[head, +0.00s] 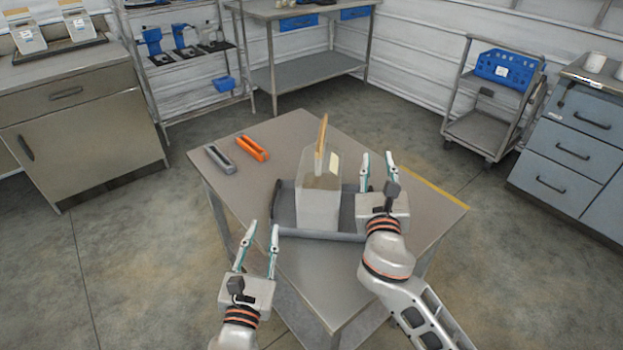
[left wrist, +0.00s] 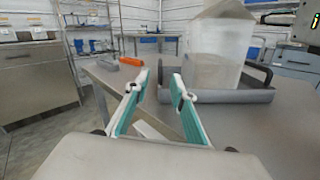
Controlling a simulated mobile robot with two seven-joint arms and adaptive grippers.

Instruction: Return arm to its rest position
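My left gripper (head: 258,240) is open and empty, off the near left edge of the table in the head view. Its two teal-lined fingers stand apart in the left wrist view (left wrist: 162,88). My right gripper (head: 376,166) is open over the right part of the tray, to the right of the hopper. I see nothing between its fingers, and a gap shows between it and the hopper. The pale, box-like hopper (head: 318,205) stands upright in the grey tray (head: 312,234), with a wooden piece (head: 321,135) sticking up from its top. The hopper also shows in the left wrist view (left wrist: 212,60).
The grey table (head: 335,282) has bare surface at its near end. An orange tool (head: 252,148) and a grey tool (head: 219,158) lie at its far left. A cart with a blue crate (head: 506,68) stands back right; cabinets and shelves line the walls.

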